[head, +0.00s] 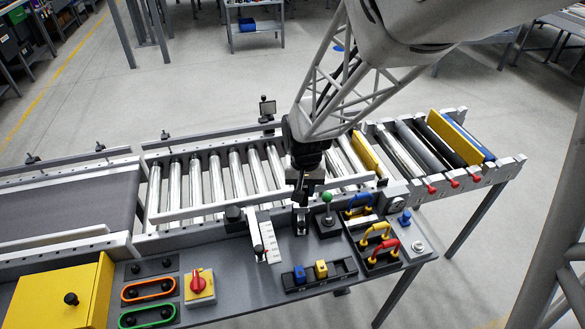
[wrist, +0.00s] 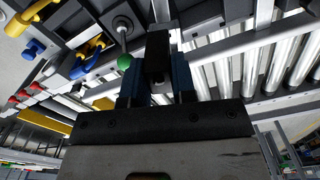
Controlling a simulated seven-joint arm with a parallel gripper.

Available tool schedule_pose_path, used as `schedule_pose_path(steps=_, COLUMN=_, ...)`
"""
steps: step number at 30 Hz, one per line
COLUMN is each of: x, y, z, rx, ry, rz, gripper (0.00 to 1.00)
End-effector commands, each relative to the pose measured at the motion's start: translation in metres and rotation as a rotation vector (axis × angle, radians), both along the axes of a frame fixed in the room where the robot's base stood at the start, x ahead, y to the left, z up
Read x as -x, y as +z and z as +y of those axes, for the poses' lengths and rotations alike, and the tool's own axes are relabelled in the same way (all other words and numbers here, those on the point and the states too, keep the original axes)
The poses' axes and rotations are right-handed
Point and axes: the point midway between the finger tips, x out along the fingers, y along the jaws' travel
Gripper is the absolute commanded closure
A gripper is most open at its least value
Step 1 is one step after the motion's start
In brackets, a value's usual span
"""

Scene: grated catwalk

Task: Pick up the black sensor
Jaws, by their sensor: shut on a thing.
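My gripper (head: 303,186) is over the front edge of the roller conveyor, pointing down, left of the green-knobbed lever. In the wrist view my gripper (wrist: 158,82) has its two blue fingers on either side of a black block, the black sensor (wrist: 158,52), and is shut on it. In the head view the sensor is dark against the dark fingers and hard to make out. I cannot tell whether it is clear of the surface below.
The green-knobbed lever (head: 327,198) stands close to the right of my gripper. Blue, yellow and red handles (head: 378,232) are further right. A white scale plate (head: 263,236) with black knobs is to the left. The rollers (head: 215,180) lie behind.

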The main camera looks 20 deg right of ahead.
Motion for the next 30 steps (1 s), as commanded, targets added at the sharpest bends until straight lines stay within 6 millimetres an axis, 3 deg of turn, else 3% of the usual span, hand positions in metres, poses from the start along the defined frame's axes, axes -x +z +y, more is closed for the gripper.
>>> schedule_pose_path(steps=18, x=0.095, y=0.010, z=0.000, rx=0.000, ry=0.000, rz=-0.002, gripper=0.99)
schedule_pose_path(steps=30, x=0.132, y=0.013, z=0.000, rx=0.000, ry=0.000, rz=-0.002, gripper=0.99)
